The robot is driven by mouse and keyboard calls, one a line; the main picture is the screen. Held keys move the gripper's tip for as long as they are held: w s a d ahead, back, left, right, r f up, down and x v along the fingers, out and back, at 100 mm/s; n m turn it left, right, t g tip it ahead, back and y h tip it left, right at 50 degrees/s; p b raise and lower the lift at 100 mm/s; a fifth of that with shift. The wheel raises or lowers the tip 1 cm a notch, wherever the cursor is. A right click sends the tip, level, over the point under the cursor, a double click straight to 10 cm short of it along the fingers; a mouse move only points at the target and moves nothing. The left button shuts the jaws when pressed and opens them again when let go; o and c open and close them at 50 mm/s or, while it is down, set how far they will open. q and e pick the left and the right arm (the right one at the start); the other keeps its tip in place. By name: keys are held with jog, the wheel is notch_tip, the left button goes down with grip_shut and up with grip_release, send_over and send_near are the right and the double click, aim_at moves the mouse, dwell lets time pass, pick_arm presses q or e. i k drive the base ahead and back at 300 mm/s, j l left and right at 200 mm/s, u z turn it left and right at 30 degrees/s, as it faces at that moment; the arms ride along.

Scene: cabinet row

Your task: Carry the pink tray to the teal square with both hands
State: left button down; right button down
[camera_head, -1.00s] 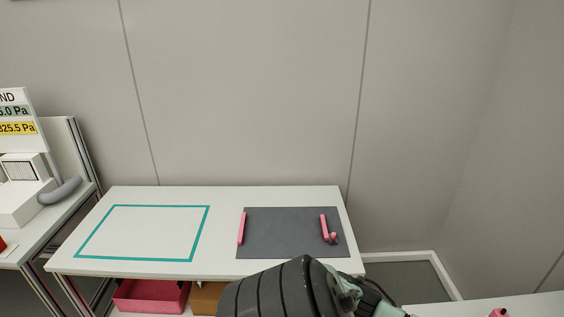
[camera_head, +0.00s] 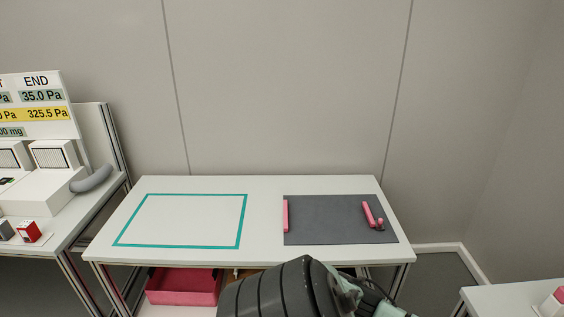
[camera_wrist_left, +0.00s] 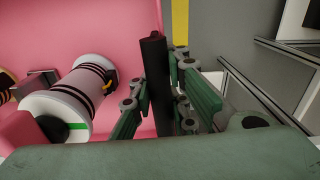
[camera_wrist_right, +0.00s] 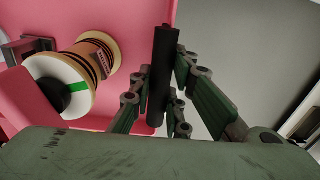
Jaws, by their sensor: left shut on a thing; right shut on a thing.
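The teal square (camera_head: 180,246) is an outline on the left half of the white table ahead in the head view. The pink tray (camera_wrist_left: 60,25) shows in the left wrist view and in the right wrist view (camera_wrist_right: 120,15); the head view does not show it. My left gripper (camera_wrist_left: 160,95) is shut on a dark upright handle (camera_wrist_left: 154,75) at the tray's edge. My right gripper (camera_wrist_right: 165,90) is shut on a similar dark handle (camera_wrist_right: 163,65). A white banded spool (camera_wrist_left: 75,98) lies in the tray, and a tan-and-white spool (camera_wrist_right: 80,70) shows in the right wrist view.
A grey mat (camera_head: 330,220) with small pink pieces (camera_head: 372,215) covers the table's right part. A pink bin (camera_head: 183,290) is below the tabletop. An instrument bench (camera_head: 60,220) stands at left, another white surface (camera_head: 510,300) at lower right. The teal outline's inside is clear.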

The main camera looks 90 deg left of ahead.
aim_at(186, 217)
jog(key=u, duration=2.65)
jog(key=i+j+u, duration=0.25)
jog(key=i+j, duration=0.4)
jog(key=j, duration=0.15)
jog(key=i+j, duration=1.1)
jog(key=i, duration=0.35)
